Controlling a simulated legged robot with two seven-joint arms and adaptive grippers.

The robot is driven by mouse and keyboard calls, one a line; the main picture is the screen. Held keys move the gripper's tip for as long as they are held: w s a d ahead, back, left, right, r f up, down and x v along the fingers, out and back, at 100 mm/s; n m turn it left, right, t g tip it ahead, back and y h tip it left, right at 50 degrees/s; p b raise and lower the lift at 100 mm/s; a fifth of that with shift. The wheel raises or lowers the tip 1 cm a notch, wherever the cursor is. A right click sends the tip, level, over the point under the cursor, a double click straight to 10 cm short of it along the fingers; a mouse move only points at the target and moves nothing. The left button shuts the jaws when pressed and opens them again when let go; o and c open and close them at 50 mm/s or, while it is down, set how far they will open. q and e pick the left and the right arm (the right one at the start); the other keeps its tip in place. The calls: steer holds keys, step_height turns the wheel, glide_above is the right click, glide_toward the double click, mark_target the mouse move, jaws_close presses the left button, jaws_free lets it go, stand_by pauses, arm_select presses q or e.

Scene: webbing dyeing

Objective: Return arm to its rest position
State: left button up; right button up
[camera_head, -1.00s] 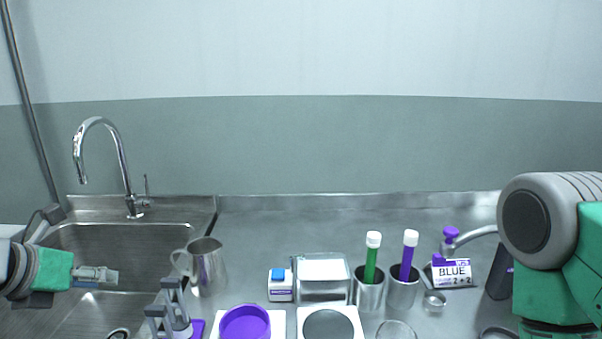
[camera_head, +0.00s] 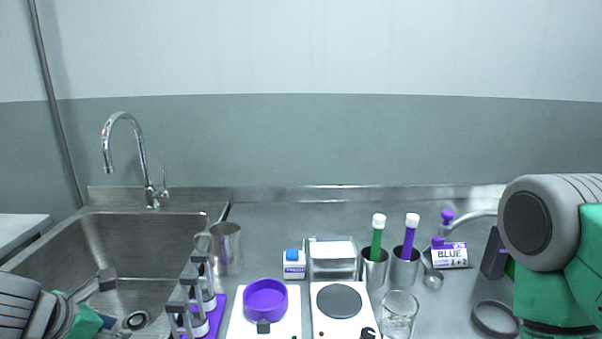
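My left arm comes in at the lower left, with its green and grey wrist at the bottom edge. My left gripper (camera_head: 106,298) is over the sink (camera_head: 50,262), its two grey fingers spread apart with nothing between them. My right arm fills the right edge with a large grey joint and green links. My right gripper does not show.
A faucet (camera_head: 145,165) rises behind the sink. A metal pitcher (camera_head: 228,248), tube rack (camera_head: 220,318), purple dish (camera_head: 265,299), two cups holding a green tube (camera_head: 376,240) and purple tube (camera_head: 410,240), and a glass beaker (camera_head: 398,316) crowd the counter. The counter's back strip is clear.

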arm_select(q)
steer(key=s+d+f+m+g, duration=0.2)
steer(key=s+f+m+g, duration=0.1)
steer(key=s+f+m, duration=0.8)
steer(key=s+d+f+m+g+y, duration=0.1)
steer(key=s+d+f+m+g, duration=0.2)
steer(key=s+f+m, duration=0.9)
steer(key=shift+s+d+f+m+g, duration=0.15)
steer(key=shift+m+g, duration=0.25)
steer(key=shift+m, duration=3.4)
